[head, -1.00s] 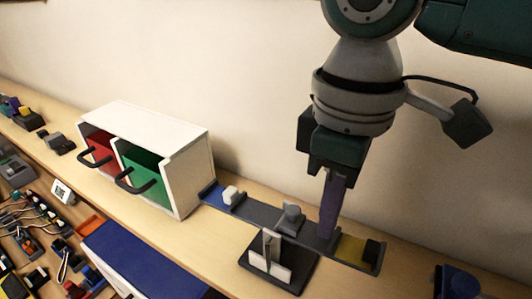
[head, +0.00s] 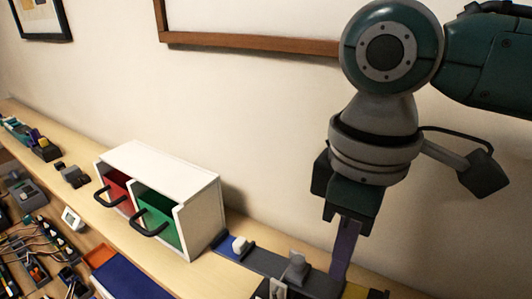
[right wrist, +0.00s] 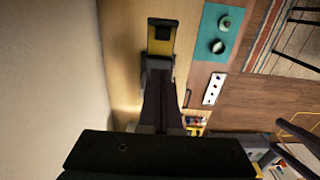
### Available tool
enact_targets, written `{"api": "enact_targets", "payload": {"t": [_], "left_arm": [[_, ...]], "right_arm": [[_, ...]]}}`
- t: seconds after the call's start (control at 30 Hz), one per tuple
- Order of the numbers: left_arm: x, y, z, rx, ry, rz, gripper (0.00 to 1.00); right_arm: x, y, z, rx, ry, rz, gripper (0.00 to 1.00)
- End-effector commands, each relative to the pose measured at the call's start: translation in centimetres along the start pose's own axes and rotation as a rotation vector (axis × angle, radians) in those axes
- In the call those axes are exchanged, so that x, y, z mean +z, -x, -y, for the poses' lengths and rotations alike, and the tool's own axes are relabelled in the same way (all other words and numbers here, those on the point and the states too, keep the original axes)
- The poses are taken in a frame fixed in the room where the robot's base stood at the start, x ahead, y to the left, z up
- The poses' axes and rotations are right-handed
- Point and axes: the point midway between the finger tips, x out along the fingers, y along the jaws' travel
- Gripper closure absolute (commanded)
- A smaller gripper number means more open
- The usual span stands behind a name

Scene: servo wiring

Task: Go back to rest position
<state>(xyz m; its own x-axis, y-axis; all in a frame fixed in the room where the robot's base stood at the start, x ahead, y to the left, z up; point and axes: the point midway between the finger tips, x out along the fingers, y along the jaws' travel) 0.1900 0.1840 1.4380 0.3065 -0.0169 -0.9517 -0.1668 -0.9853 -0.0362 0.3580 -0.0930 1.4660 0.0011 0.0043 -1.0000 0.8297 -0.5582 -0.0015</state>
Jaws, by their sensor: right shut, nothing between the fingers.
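My right gripper (head: 339,284) hangs down at the right of the head view, its purple fingers shut and empty. Its tips are beside the right part of a dark bar (head: 262,262) with a blue left end and a yellow right end. I cannot tell whether they touch the bar. In the right wrist view the shut fingers (right wrist: 159,78) point toward the bar's yellow end (right wrist: 160,42), which carries a dark block. My left gripper is not in view.
A white cabinet (head: 208,202) with a red drawer (head: 117,189) and a green drawer (head: 158,219) stands left of the bar. Small parts and wired items crowd the lower left. A picture frame (head: 250,43) hangs on the wall behind my arm.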

Motion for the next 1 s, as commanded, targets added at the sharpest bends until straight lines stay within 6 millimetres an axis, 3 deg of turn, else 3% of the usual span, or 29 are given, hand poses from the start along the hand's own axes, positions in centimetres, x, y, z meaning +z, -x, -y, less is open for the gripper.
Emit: {"api": "enact_targets", "payload": {"t": [0.13,0.3,0.47,0.57,0.83,1.0], "left_arm": [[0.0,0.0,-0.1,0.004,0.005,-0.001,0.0],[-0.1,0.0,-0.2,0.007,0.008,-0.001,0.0],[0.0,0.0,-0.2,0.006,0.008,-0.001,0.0],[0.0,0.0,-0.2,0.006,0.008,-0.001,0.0],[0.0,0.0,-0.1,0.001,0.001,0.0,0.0],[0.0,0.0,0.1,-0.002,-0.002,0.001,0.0]], "right_arm": [[-0.8,-1.3,3.4,-0.047,0.029,-0.062,1.0],[-2.0,-2.3,9.2,-0.121,-0.007,-0.236,1.0],[-0.8,-2.2,11.4,-0.134,-0.182,-0.376,1.0],[1.8,-2.4,11.1,-0.101,-0.344,-0.415,1.0],[13.0,-3.0,9.2,0.086,-0.718,-0.331,1.0],[16.6,-2.7,8.9,0.156,-0.797,-0.28,1.0]]}}
